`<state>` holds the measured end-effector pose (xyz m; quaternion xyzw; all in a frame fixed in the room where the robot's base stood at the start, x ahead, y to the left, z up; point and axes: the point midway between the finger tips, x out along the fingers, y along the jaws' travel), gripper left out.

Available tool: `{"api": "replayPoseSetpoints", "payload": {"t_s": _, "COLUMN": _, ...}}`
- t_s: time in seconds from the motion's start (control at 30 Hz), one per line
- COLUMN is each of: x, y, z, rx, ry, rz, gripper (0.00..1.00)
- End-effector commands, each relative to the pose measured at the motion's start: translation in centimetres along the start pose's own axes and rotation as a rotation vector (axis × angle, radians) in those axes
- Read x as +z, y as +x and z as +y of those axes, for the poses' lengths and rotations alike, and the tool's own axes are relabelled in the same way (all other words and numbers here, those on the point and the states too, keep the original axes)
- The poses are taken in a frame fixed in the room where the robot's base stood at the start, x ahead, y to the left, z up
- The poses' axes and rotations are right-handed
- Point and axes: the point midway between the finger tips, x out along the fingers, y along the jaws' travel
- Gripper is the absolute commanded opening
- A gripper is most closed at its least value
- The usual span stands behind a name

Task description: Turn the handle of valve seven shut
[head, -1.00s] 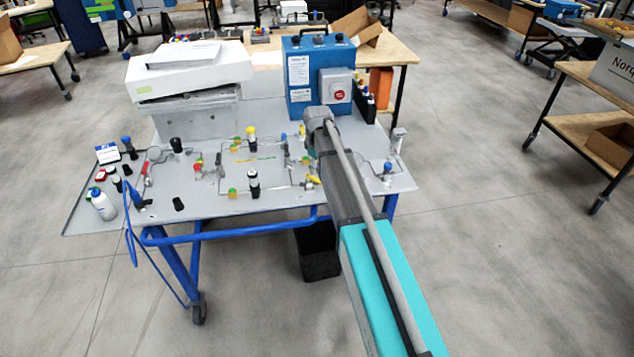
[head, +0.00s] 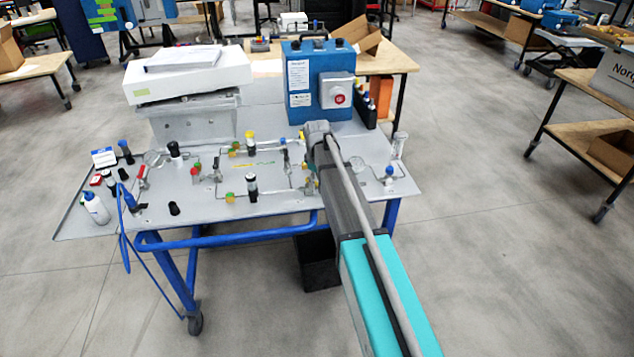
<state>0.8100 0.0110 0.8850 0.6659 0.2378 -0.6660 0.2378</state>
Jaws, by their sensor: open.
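The bench panel (head: 215,205) carries thin pipes and several small valves. A red-handled valve (head: 142,177) is at the left, and another red-handled part (head: 195,172) is left of the middle. Yellow handles show near my arm, one at the back (head: 302,130) and one at the front (head: 310,184). I cannot read any valve number, so I cannot tell which is valve seven or how its handle stands. My arm reaches over the right part of the panel. My gripper is hidden behind my arm, and part of the piping there is covered too.
A blue box with a red button (head: 320,95) stands behind my arm's end. A white instrument (head: 190,80) is at the back left. A bottle (head: 96,208) and small items stand on the left. A blue rail (head: 230,236) runs along the front.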

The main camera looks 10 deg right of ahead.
Motion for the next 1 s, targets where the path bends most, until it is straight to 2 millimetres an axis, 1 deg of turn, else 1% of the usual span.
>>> {"api": "replayPoseSetpoints", "payload": {"t_s": 0.1, "x": 0.00, "y": -0.02, "z": 0.00, "rx": 0.000, "ry": 0.000, "rz": 0.000, "gripper": 0.57}}
{"api": "replayPoseSetpoints", "payload": {"t_s": 0.27, "x": -0.01, "y": -0.01, "z": 0.00, "rx": 0.000, "ry": 0.000, "rz": 0.000, "gripper": 0.27}}
{"api": "replayPoseSetpoints", "payload": {"t_s": 0.4, "x": 0.00, "y": -0.01, "z": 0.00, "rx": 0.000, "ry": 0.000, "rz": 0.000, "gripper": 0.01}}
{"api": "replayPoseSetpoints", "payload": {"t_s": 0.43, "x": 0.00, "y": -0.01, "z": 0.00, "rx": 0.000, "ry": 0.000, "rz": 0.000, "gripper": 0.00}}
{"api": "replayPoseSetpoints", "payload": {"t_s": 0.77, "x": 0.01, "y": -0.01, "z": -0.06, "rx": 0.000, "ry": 0.011, "rz": 0.000, "gripper": 0.00}}
{"api": "replayPoseSetpoints", "payload": {"t_s": 1.0, "x": 0.01, "y": -0.01, "z": -0.37, "rx": 0.000, "ry": 0.083, "rz": 0.000, "gripper": 0.00}}
